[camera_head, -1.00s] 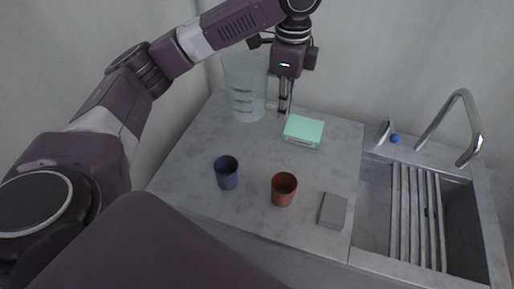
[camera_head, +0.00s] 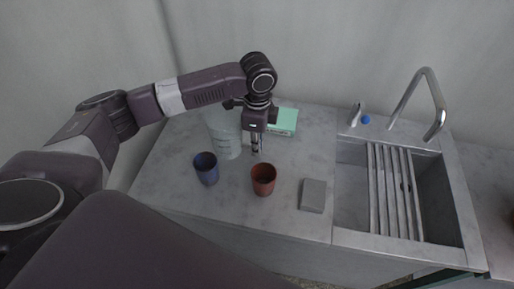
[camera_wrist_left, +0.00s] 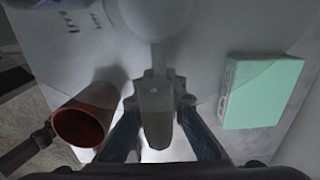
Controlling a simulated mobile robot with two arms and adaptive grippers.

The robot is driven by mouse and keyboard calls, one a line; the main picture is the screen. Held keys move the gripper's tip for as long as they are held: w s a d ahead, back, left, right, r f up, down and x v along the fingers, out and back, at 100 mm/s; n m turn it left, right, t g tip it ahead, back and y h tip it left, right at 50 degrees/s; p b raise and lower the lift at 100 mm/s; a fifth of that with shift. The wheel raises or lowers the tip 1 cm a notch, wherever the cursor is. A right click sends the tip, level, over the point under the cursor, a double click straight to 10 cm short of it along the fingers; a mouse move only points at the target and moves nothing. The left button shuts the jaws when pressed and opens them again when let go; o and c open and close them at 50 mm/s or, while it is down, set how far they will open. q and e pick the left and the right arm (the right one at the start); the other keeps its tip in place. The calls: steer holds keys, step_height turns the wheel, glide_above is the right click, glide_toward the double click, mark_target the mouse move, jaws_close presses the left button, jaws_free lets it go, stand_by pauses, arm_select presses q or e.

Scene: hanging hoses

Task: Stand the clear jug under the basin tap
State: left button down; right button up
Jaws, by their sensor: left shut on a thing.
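The clear jug (camera_head: 222,135), a see-through vessel with dark measuring marks, is upright on or just above the counter in the head view, behind the blue cup. My left gripper (camera_head: 256,151) is at its right side, pointing down. In the left wrist view the fingers (camera_wrist_left: 157,125) are shut on a greyish upright piece, the jug's handle. Whether the jug's base touches the counter is unclear. The basin tap (camera_head: 428,95) is a curved metal spout over the sink basin (camera_head: 445,205) at right. My right gripper is out of view.
A blue cup (camera_head: 206,170) and a red cup (camera_head: 263,181) stand in front of the jug. A mint-green box (camera_head: 283,121) is behind the gripper. A grey block (camera_head: 313,196) lies near the sink. A slatted rack (camera_head: 390,190) covers part of the basin.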

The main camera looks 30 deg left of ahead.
arm_select(q)
steer(key=shift+f, duration=0.95)
steer(key=c, duration=2)
jaws_free()
steer(key=shift+f, duration=0.1)
